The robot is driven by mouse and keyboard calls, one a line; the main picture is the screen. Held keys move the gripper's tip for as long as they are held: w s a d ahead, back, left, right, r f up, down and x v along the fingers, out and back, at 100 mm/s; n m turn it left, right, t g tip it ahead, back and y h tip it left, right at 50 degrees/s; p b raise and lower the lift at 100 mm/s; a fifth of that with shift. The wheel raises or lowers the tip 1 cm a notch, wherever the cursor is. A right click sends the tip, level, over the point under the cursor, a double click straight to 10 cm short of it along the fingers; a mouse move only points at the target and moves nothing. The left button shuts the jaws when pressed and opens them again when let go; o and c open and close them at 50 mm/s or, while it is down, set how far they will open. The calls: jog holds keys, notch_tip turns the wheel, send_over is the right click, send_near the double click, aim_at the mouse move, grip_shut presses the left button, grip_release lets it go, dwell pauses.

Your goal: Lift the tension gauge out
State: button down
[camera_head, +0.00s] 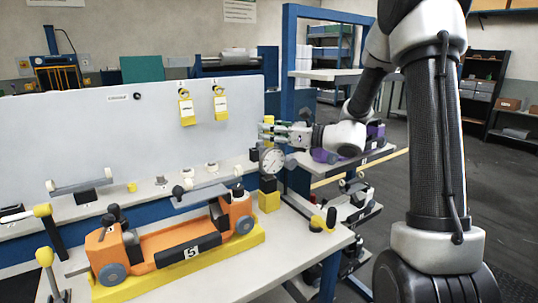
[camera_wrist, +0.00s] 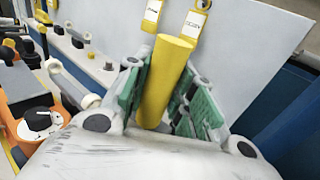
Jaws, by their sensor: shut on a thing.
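The tension gauge (camera_head: 271,161) shows a round white dial in the head view, at the right end of the bench by the blue post. A black block and a yellow block (camera_head: 269,201) are below the dial. My gripper (camera_head: 268,131) reaches in from the right, just above the dial. In the wrist view my gripper (camera_wrist: 162,78) is shut on a yellow cylinder (camera_wrist: 165,82), which stands between the green finger pads and appears to be the gauge's upper part. The dial is hidden in the wrist view. I cannot tell whether the gauge still touches the blocks below.
An orange machine part (camera_head: 165,243) marked 5 lies in a yellow cradle at the front. A white panel (camera_head: 90,130) with two yellow tags stands behind. A blue post (camera_head: 289,70) rises close to my gripper. A yellow-handled item (camera_head: 322,220) lies near the bench's right edge.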

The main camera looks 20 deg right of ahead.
jog(key=shift+r, duration=3.55)
